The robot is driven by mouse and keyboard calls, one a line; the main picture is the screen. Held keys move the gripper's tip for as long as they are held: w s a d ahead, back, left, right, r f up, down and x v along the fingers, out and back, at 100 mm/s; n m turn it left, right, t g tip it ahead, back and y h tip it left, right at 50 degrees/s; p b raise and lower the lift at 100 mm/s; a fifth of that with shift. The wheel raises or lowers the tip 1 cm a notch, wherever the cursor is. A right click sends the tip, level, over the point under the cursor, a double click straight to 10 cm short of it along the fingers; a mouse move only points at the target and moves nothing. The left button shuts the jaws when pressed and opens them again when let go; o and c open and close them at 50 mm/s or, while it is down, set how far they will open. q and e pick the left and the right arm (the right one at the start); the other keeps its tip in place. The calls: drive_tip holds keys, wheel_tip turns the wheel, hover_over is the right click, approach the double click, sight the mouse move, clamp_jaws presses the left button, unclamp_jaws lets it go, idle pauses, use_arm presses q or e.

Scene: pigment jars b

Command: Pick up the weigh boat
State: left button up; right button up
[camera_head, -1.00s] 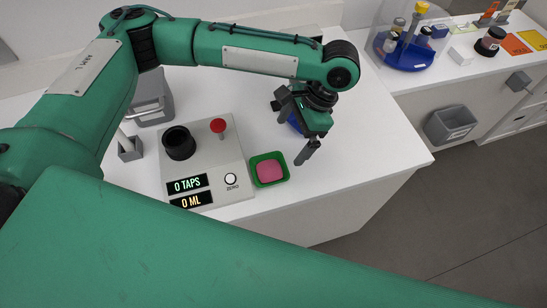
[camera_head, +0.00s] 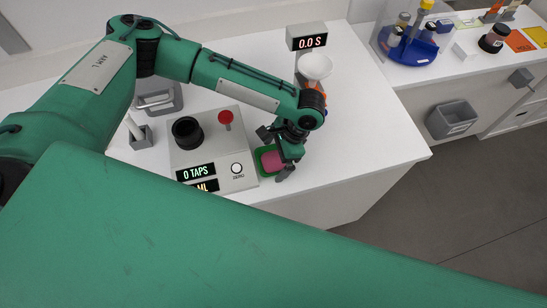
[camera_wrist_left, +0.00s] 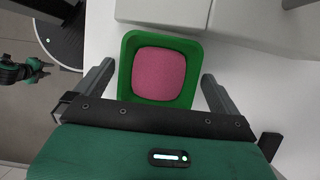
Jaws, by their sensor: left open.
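A small green square dish with a pink pad-like fill lies on the white counter; its rim shows in the head view (camera_head: 259,160) and in the wrist view (camera_wrist_left: 195,70). It is the shallow dish under my left gripper; I take it as the weigh boat. My left gripper (camera_head: 275,155) is open over it, pointing down. In the wrist view the fingers of the left gripper (camera_wrist_left: 155,80) stand on either side of the dish, apart from it. The gripper hides part of the dish in the head view. A small green and black part, perhaps my right gripper (camera_wrist_left: 35,68), shows at the left edge.
A grey tap station (camera_head: 212,150) with a black cup (camera_head: 187,132) and red knob (camera_head: 225,118) stands close left of the dish. A white funnel (camera_head: 315,67) on a timer stand (camera_head: 307,38) is behind. The counter to the right is clear.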

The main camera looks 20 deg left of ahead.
use_arm(q)
drive_tip(key=c, duration=1)
drive_tip(key=shift+r, duration=0.1)
use_arm(e)
drive_tip(key=shift+d, duration=0.1)
